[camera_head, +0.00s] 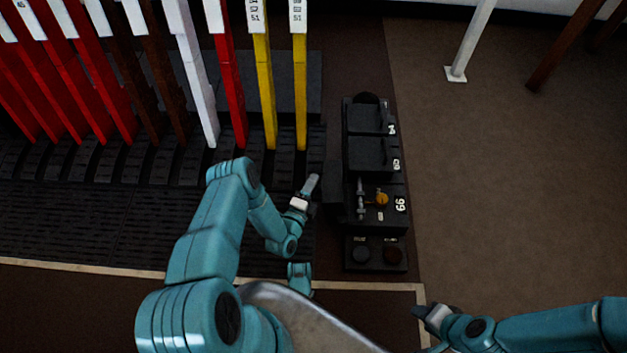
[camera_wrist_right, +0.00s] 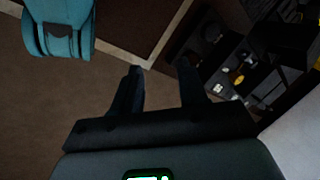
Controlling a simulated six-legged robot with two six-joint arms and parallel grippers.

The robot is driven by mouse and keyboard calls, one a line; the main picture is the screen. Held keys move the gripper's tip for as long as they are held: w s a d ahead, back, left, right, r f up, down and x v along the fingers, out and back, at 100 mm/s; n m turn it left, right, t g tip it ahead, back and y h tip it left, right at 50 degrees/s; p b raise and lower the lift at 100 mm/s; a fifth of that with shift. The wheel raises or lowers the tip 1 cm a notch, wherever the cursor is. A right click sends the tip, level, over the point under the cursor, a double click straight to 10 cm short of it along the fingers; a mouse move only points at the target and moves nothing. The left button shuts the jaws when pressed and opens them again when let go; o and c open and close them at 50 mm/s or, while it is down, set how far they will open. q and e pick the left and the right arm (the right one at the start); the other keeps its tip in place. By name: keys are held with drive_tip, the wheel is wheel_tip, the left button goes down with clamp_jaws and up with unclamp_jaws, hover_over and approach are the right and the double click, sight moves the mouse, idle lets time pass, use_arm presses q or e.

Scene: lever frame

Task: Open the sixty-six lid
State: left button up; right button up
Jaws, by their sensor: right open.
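The sixty-six box (camera_head: 394,220) is a black unit with a white "66" label, at the front of the black row right of the levers. Its inside is exposed, with an orange knob (camera_head: 381,200) and a metal rod showing. A dark panel (camera_head: 334,188) stands along its left side and looks like the lid swung open. My left gripper (camera_head: 312,184) is just left of this panel; its finger gap and any contact are unclear. My right gripper (camera_head: 422,312) is low right of the box. In the right wrist view it is open and empty (camera_wrist_right: 158,82), with the orange knob (camera_wrist_right: 238,77) beyond.
Two more black boxes (camera_head: 369,154) with flat tops stand behind. A black base with two round knobs (camera_head: 376,254) is in front. Red, brown, white and yellow levers (camera_head: 301,90) stand at left. Brown floor (camera_head: 500,190) at right is clear, with a white post (camera_head: 468,45) farther back.

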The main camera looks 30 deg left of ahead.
use_arm(q)
drive_tip(key=shift+f, duration=0.1)
use_arm(e)
drive_tip(key=shift+w+a, duration=0.1)
drive_tip(key=shift+w, duration=0.1)
use_arm(q)
drive_tip(key=shift+c, duration=0.3)
clamp_jaws()
drive_tip(key=shift+d+r+p, duration=0.1)
drive_tip(key=shift+r+p, duration=0.2)
drive_tip(key=shift+p, duration=0.05)
drive_tip(key=d+r+m+p, duration=0.1)
drive_tip(key=w+r+m+g+p, duration=0.1)
drive_tip(key=p, duration=0.1)
drive_tip(key=shift+w+d, duration=0.2)
drive_tip(key=shift+d, duration=0.2)
use_arm(e)
drive_tip(key=shift+g, duration=0.5)
drive_tip(key=s+r, duration=0.1)
drive_tip(key=r, duration=0.1)
drive_tip(key=s+r, duration=0.1)
drive_tip(key=r, duration=0.1)
drive_tip(key=shift+s+a, duration=0.25)
drive_tip(key=shift+s, duration=0.1)
